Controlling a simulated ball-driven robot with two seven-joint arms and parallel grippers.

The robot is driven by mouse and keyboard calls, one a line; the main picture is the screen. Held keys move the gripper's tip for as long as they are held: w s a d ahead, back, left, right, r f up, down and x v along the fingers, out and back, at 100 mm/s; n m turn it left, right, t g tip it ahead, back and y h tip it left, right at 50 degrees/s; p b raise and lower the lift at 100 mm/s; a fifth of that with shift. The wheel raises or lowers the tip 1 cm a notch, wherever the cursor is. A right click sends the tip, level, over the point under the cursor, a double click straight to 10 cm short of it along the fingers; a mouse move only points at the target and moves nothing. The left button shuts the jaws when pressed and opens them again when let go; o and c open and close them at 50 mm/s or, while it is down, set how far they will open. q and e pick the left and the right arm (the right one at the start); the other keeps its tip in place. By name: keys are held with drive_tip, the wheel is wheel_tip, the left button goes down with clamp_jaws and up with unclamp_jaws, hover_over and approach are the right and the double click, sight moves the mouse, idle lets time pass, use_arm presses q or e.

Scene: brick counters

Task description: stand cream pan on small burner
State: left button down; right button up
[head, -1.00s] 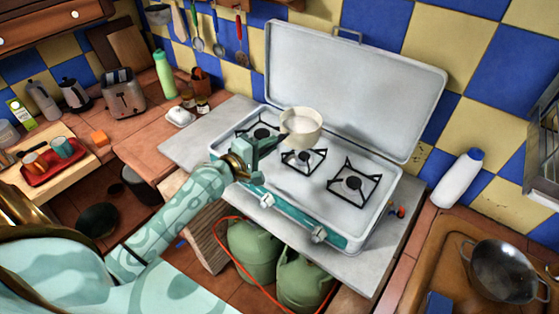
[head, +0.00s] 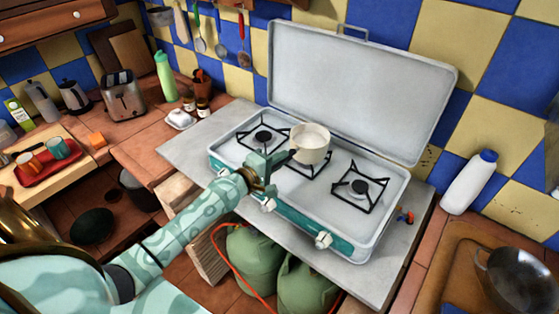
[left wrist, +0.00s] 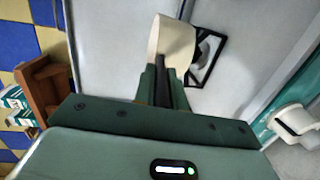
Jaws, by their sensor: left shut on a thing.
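The cream pan (head: 310,146) is upright over the middle burner (head: 317,172), whose grate is the smallest of the three. The pan hides much of that grate, and I cannot tell whether its base touches it. My left gripper (head: 277,160) is shut on the pan's dark handle, at the pan's left front side. In the left wrist view the pan (left wrist: 172,40) is just beyond the fingers (left wrist: 163,88), with a black grate (left wrist: 207,55) beside it. My right gripper is not in view.
The white camping stove has a left burner (head: 263,137), a right burner (head: 359,188) and a raised lid (head: 360,90) behind. A white bottle (head: 468,182) and a wok (head: 515,278) are at the right. Green gas bottles (head: 252,258) stand below.

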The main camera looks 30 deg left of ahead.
use_arm(q)
drive_tip(key=shift+f, duration=0.15)
drive_tip(key=c, duration=1.5)
unclamp_jaws()
drive_tip(key=shift+o, duration=0.2)
drive_tip(key=shift+r+p, duration=0.35)
drive_tip(key=shift+r, duration=0.05)
drive_tip(key=v, duration=1.2)
